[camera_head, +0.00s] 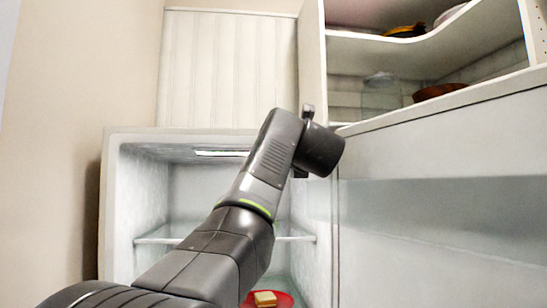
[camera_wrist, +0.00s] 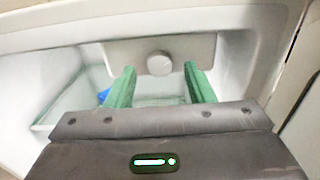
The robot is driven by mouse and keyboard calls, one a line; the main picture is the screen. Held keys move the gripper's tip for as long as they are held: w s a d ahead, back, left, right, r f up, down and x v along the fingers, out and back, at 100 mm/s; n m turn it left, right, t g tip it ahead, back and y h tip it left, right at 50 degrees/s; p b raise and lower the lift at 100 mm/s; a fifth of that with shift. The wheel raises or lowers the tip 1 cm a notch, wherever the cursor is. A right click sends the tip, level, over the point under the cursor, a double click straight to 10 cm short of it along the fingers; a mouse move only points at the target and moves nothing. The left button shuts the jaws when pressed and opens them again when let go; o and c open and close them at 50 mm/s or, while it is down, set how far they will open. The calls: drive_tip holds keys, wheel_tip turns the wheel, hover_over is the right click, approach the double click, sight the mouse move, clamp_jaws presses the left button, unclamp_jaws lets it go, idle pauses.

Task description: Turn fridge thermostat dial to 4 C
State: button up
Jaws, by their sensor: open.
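The thermostat dial (camera_wrist: 159,64) is a round pale knob on a grey panel (camera_wrist: 195,48) at the top inside of the fridge. In the wrist view my gripper (camera_wrist: 160,78) is open, its two green fingers spread apart on either side below the dial. The fingers look empty, and I cannot tell how far they are from the dial. No scale marks can be read on the dial. In the head view the open fridge (camera_head: 112,200) stands behind my arm, which hides part of its inside. The dial and fingers do not show there.
A glass shelf (camera_head: 155,240) crosses the fridge. Yellow food (camera_head: 265,298) lies on a red plate (camera_head: 285,299) low inside. A blue item (camera_wrist: 103,96) shows at left in the wrist view. Corner shelves with a glass jar (camera_head: 381,92) and brown bowl (camera_head: 438,91) are at upper right.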

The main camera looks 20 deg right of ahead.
drive_tip(key=shift+w+d, duration=0.1)
drive_tip(key=shift+w, duration=0.55)
drive_tip(key=c, duration=1)
drive_tip(key=m+p, duration=0.1)
drive_tip(key=p, duration=0.2)
drive_tip(key=shift+r, duration=0.15)
